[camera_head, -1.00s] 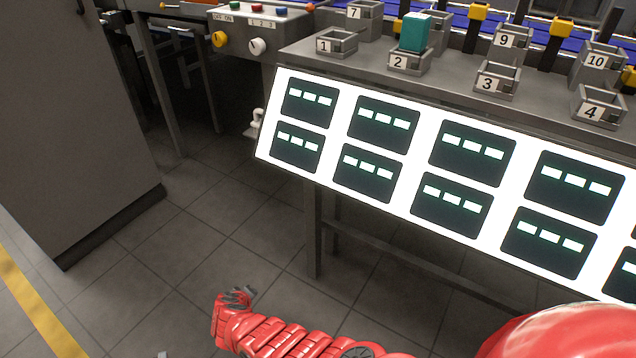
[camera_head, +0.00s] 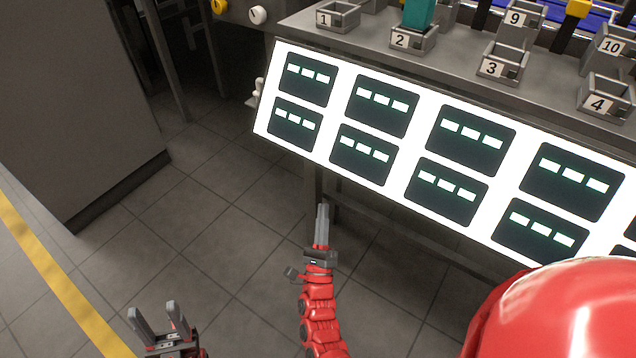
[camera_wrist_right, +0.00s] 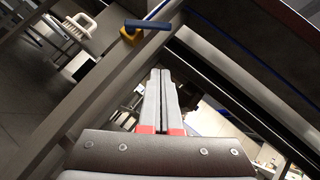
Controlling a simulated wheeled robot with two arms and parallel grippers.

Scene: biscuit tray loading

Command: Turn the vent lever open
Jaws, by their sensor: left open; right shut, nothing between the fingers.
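A lever with a dark blue handle (camera_wrist_right: 150,24) and a yellow hub (camera_wrist_right: 130,35) sits on a grey beam at the top of the right wrist view. It looks like the vent lever, but I see no label on it. I cannot make it out in the head view. My right gripper (camera_head: 322,208) is shut and empty, pointing up in front of the table's lower frame. In the right wrist view its closed fingers (camera_wrist_right: 161,72) lie below the lever, apart from it in the picture. My left gripper (camera_head: 154,308) is open and empty at the lower left of the head view.
A bright panel (camera_head: 340,105) with dark displays fronts the table, with numbered bins (camera_head: 408,40) and a teal block (camera_head: 418,13) above. A grey cabinet (camera_head: 75,100) stands left. A white-handled item (camera_wrist_right: 75,28) shows in the wrist view. Floor between is open.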

